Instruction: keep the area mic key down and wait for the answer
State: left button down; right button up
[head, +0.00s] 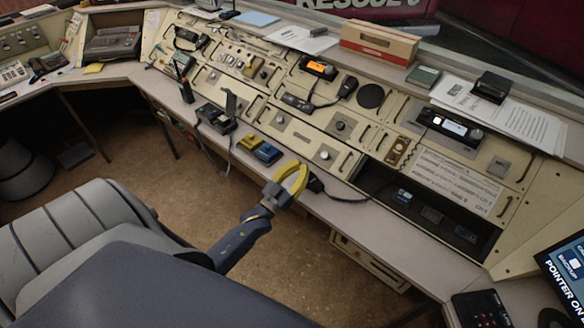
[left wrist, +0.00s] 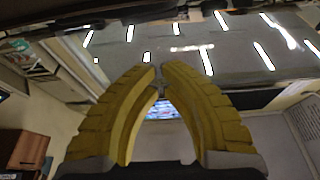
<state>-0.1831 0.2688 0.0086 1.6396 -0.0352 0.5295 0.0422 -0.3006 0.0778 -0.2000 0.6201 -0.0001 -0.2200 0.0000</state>
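My left gripper (head: 301,168) comes in from the lower left in the head view, over the front edge of the console desk. Its yellow fingers curve together with their tips meeting, and nothing shows between them. The left wrist view also shows the yellow fingers (left wrist: 159,70) closed at the tips. A black hand piece (head: 315,184) with a cord lies just right of the fingers; I cannot tell whether they touch. A desk unit with an upright stem (head: 217,119) stands farther left. No legible label tells me which control is the area mic key. My right gripper is not in view.
A yellow device (head: 249,142) and a blue one (head: 267,154) lie on the desk left of the fingers. A radio with an orange display (head: 318,68) and a radio with a white display (head: 449,125) sit on the console. A grey chair (head: 85,235) stands at lower left.

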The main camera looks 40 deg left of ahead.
pick_arm(q)
notch_tip(320, 180, down, 2)
jog(key=shift+f, duration=1)
